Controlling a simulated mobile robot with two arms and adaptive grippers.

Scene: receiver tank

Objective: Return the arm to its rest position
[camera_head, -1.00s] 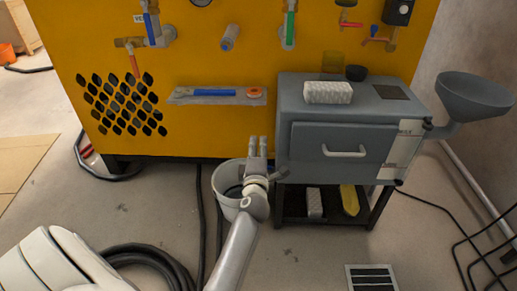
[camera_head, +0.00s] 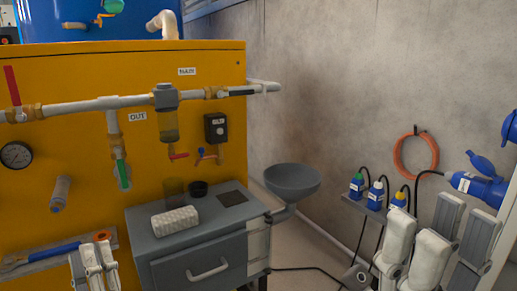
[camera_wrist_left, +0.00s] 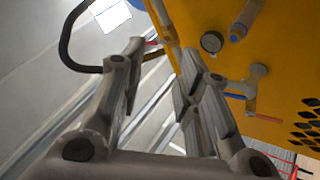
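My left gripper (camera_head: 92,268) shows at the bottom left of the head view, in front of the yellow machine and left of the grey cabinet. In the left wrist view its two fingers (camera_wrist_left: 160,65) are spread apart with nothing between them. My right gripper (camera_head: 464,228) is raised at the lower right of the head view, in front of the grey wall. Its two fingers stand apart, with nothing seen between them.
The yellow machine (camera_head: 60,140) carries pipes, valves and a gauge (camera_head: 16,155). Small bottles (camera_head: 376,195), a coiled orange hose (camera_head: 398,155) and blue connectors (camera_head: 485,187) are near my right gripper.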

